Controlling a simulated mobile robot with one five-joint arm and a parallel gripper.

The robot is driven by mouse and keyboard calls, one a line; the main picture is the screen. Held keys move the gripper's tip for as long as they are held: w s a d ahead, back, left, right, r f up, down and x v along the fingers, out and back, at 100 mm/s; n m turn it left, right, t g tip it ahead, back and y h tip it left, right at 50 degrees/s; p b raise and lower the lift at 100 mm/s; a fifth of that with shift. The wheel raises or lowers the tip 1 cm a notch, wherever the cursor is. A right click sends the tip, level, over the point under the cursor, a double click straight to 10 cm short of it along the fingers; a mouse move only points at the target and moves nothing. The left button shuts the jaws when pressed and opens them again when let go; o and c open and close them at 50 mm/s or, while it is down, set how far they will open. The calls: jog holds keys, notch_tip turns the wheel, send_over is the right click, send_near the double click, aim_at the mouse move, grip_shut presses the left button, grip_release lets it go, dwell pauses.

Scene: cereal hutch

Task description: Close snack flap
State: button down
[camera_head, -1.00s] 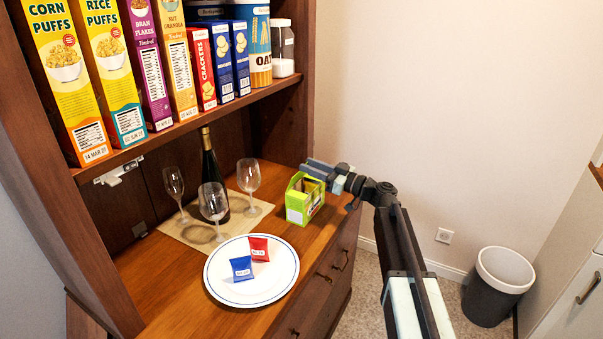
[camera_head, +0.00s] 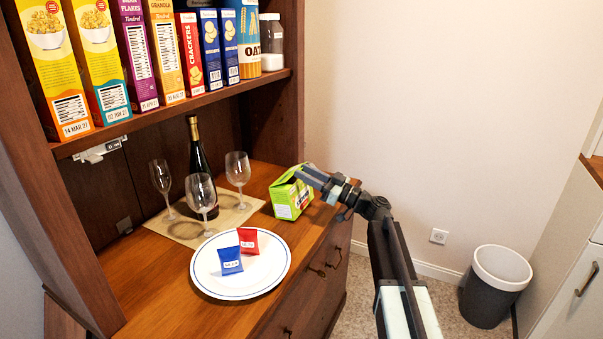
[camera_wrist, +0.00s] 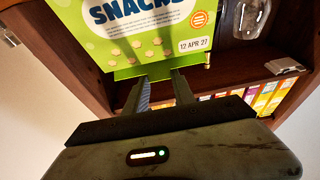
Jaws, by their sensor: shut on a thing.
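The green snack box (camera_head: 288,197) stands on the wooden counter, to the right of the white plate, and looks tilted. My gripper (camera_head: 308,176) reaches its upper right side from the right. In the wrist view, the green panel (camera_wrist: 130,45) reads "SNACKS" and "12 APR 27". My gripper's two fingers (camera_wrist: 158,78) meet the panel's edge nearest them and are shut on the box there. I cannot tell whether they hold the flap or a wall. The box's inside is hidden.
A white plate (camera_head: 205,275) holds a blue packet (camera_head: 231,261) and a red packet (camera_head: 249,240). Three wine glasses and a dark bottle (camera_head: 200,165) stand on a mat left of the box. Cereal boxes fill the shelf above. The floor on the right has a bin (camera_head: 494,287).

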jog(key=shift+d+f+b, duration=0.2)
jog(key=shift+f+b, duration=0.15)
jog(key=shift+f, duration=0.15)
jog(key=shift+d+f+b, duration=0.15)
jog(key=shift+f+b, duration=0.15)
jog(key=shift+f, duration=0.2)
jog(key=c, duration=1)
grip_release()
jog(key=shift+f, duration=0.1)
jog(key=shift+c, duration=0.2)
jog(key=b+v, duration=0.2)
jog(key=v, duration=0.5)
jog(key=shift+s+d, duration=0.2)
jog(key=shift+d, duration=0.1)
